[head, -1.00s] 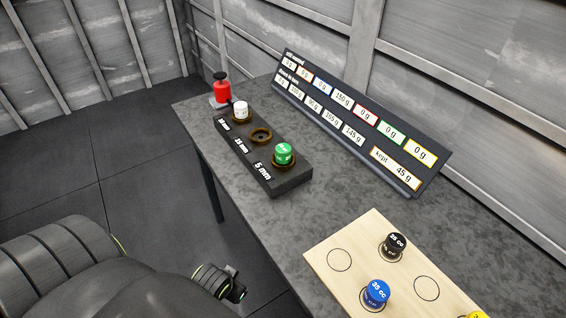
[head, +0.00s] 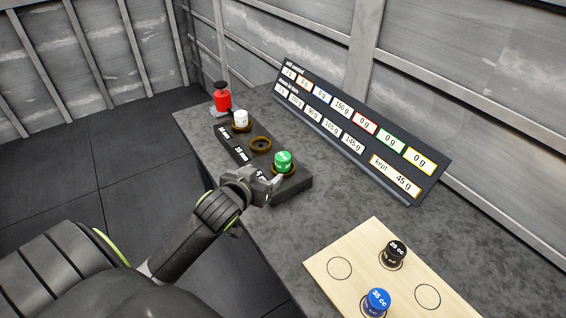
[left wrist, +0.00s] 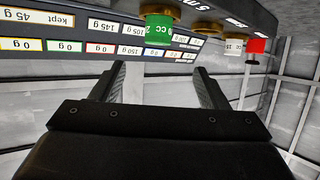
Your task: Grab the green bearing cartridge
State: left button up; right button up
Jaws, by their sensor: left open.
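The green bearing cartridge (head: 283,160) stands upright in the front ring socket of a black block (head: 291,187) on the grey table. It also shows in the left wrist view (left wrist: 158,31), upside down there and beyond my fingers. My left gripper (head: 272,184) is at the near side of the block, just short of the cartridge and over the front label. In the left wrist view its two fingers (left wrist: 160,82) are apart with nothing between them. My right gripper does not show.
A white cartridge (head: 241,119) stands in the far socket; the middle socket (head: 261,145) is empty. A sign board (head: 357,133) leans behind the block. A wooden board (head: 330,249) holds black (head: 395,251) and blue (head: 377,301) cartridges.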

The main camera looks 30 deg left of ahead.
aim_at(281, 161)
pick_arm(q)
jog(key=p+x, duration=0.1)
jog(key=x, duration=0.8)
jog(key=shift+s+f, duration=0.1)
jog(key=shift+w+f, duration=0.15)
jog(key=shift+w, duration=0.65)
jog(key=shift+p+x, duration=0.7)
jog(key=shift+x, duration=1.4)
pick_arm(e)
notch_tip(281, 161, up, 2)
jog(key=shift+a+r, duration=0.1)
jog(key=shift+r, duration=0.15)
pick_arm(q)
jog(key=shift+f, duration=0.1)
jog(key=c, duration=1.3)
jog(key=shift+c, duration=0.3)
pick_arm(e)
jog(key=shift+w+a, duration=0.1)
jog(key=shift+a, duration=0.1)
